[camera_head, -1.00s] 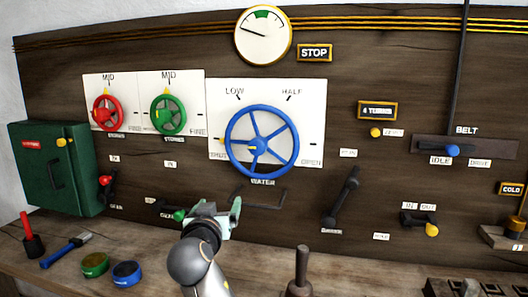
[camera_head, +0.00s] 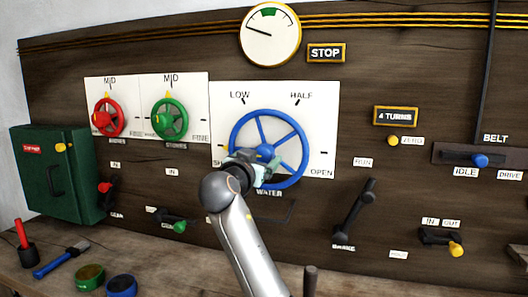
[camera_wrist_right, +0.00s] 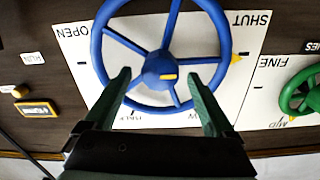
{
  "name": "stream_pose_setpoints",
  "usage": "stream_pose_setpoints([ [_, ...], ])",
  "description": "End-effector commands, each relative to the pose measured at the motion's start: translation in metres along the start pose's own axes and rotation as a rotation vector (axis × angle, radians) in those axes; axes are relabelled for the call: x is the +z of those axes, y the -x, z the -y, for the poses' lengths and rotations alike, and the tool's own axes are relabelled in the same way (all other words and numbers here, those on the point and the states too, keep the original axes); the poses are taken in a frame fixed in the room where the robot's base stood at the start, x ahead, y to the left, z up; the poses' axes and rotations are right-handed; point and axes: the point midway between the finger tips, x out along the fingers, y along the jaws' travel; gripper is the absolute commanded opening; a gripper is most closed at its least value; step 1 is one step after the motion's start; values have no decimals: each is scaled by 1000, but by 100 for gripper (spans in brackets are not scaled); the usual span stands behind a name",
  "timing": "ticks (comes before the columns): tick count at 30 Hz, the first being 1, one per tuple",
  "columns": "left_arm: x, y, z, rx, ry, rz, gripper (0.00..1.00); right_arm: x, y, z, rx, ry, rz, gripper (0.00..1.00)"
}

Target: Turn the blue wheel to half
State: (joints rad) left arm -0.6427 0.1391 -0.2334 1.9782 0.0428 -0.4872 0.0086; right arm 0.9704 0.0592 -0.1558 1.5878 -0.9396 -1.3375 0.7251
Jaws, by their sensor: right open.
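The blue wheel (camera_head: 289,127) is mounted on a white plate (camera_head: 322,100) marked LOW, HALF, OPEN and a partly hidden label at left. It also shows in the right wrist view (camera_wrist_right: 160,72), upside down, with a yellow pointer (camera_wrist_right: 237,58) at its rim beside SHUT. My right gripper (camera_head: 258,163) is in front of the wheel's lower left part and hides some of it. In the right wrist view my right gripper (camera_wrist_right: 160,76) is open, its two fingers either side of the hub; whether they touch the wheel I cannot tell. My left gripper is not in view.
Red (camera_head: 108,118) and green (camera_head: 170,119) wheels are left of the blue one. A black lever (camera_head: 353,215) stands out at lower right. A green box (camera_head: 55,173) is at far left.

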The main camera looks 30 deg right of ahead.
Motion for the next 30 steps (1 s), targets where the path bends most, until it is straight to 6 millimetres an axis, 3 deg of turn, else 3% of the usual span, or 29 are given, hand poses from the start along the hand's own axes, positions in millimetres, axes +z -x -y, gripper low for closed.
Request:
stream_pose_setpoints([
  [6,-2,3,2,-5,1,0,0,-1,-28,0,1,1,0,89],
  [18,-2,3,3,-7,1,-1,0,0,-35,0,-1,-1,1,88],
  [30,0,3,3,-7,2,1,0,0,-34,0,-1,0,1,43],
])
